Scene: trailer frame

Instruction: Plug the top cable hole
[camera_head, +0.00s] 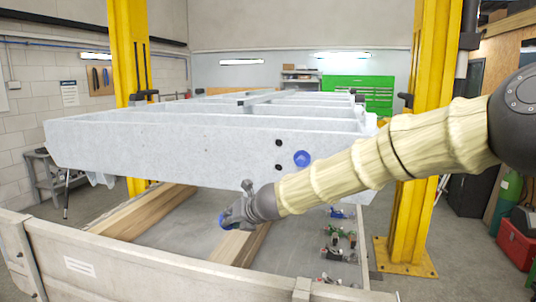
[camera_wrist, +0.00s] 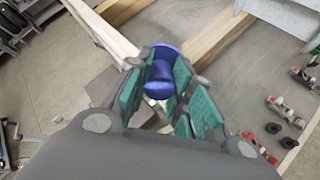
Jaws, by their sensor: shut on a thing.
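The grey trailer frame (camera_head: 170,140) spans the middle of the head view. Its near end face has two dark holes, the upper one (camera_head: 278,142) right above the lower one (camera_head: 278,167). A blue round plug (camera_head: 302,158) sits in the face just right of them. My gripper (camera_head: 230,216) is below and left of the holes, apart from the frame. It is shut on another blue plug (camera_wrist: 164,80), held between the teal finger pads in the wrist view. The held plug shows as a small blue patch (camera_head: 224,222) in the head view.
Wooden beams (camera_head: 142,213) lie under the frame. Below the frame, a grey surface (camera_head: 185,225) holds several small red and green parts (camera_head: 337,243) at right. A side board (camera_head: 150,265) crosses the front. Yellow lift posts (camera_head: 411,160) flank the frame. Space before the end face is clear.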

